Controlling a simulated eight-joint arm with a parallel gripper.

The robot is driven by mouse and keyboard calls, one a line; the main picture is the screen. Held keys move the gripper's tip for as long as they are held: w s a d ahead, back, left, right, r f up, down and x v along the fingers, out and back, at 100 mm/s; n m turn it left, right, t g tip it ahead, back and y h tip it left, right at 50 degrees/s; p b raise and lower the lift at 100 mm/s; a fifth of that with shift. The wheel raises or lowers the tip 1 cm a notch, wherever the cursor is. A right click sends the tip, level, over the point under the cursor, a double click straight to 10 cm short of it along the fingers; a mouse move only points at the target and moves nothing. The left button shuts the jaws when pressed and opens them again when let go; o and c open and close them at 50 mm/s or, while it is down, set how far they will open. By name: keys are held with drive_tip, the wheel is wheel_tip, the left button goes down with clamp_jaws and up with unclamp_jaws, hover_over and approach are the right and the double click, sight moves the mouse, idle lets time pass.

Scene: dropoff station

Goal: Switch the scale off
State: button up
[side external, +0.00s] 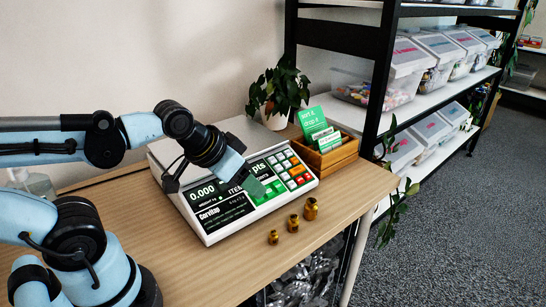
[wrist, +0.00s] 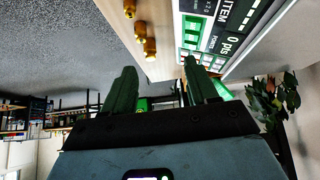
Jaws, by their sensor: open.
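The scale (side external: 232,185) is a white counting scale on the wooden table, with a dark display and a keypad of green, white, orange and red keys. The display is lit and reads 0.000, with "pts" further right. In the wrist view part of the scale (wrist: 222,32) shows at the upper right, with its display and some green keys. My gripper (side external: 215,180) is above the scale's front panel, over the display and left part of the keypad, and covers some of it. In the wrist view its two fingers (wrist: 160,85) are apart with nothing between them.
Three brass weights (side external: 292,223) stand on the table (side external: 190,262) in front of the scale. A wooden box (side external: 327,152) with green cards stands behind its right end, near a potted plant (side external: 277,92). A black shelf rack (side external: 382,62) with clear bins is at the right.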

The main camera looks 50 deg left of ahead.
clamp_jaws()
idle(1.7)
